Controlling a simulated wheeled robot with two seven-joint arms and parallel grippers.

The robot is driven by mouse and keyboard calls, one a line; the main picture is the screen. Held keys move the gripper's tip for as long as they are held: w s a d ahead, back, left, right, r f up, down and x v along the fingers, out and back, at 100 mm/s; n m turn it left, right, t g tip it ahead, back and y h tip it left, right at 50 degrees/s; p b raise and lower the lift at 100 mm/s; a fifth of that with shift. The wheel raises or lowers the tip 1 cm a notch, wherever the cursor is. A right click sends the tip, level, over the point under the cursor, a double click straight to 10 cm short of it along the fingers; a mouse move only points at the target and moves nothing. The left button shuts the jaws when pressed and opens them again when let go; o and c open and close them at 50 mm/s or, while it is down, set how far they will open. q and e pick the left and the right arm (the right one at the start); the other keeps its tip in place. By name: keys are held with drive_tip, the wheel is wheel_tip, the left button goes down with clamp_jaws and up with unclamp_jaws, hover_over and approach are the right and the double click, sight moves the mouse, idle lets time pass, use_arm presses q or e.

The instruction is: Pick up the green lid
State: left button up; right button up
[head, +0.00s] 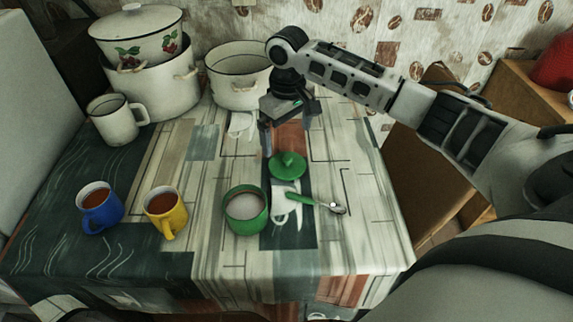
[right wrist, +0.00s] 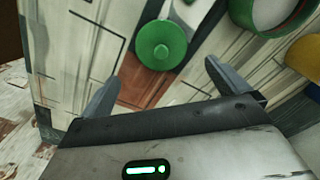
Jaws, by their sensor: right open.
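The green lid (head: 288,166) with a round knob lies on the patterned tablecloth, just behind and to the right of the green pot (head: 246,212), which is uncovered with pale contents. My right gripper (head: 284,117) is open and empty above the table, behind the lid and apart from it. In the right wrist view the lid (right wrist: 161,45) shows beyond the gap between the two spread fingers (right wrist: 160,75), roughly centred between them. The green pot is partly cut off at that view's top right. My left gripper is not in view.
A green-handled spoon (head: 326,205) lies right of the pot. A blue mug (head: 99,210) and a yellow mug (head: 166,213) stand to the left. A white mug (head: 117,123), stacked white pots (head: 152,90) and an open white pot (head: 234,92) stand behind. The table's right side is clear.

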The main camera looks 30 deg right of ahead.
sight(287, 158)
wheel_tip(287, 158, down, 7)
drive_tip(key=shift+s+a+f, duration=0.1)
drive_tip(key=shift+s+f, duration=0.05)
drive_tip(key=shift+f, duration=0.05)
idle(0.3)
drive_tip(key=shift+c, duration=0.3)
drive_tip(key=c, duration=0.8)
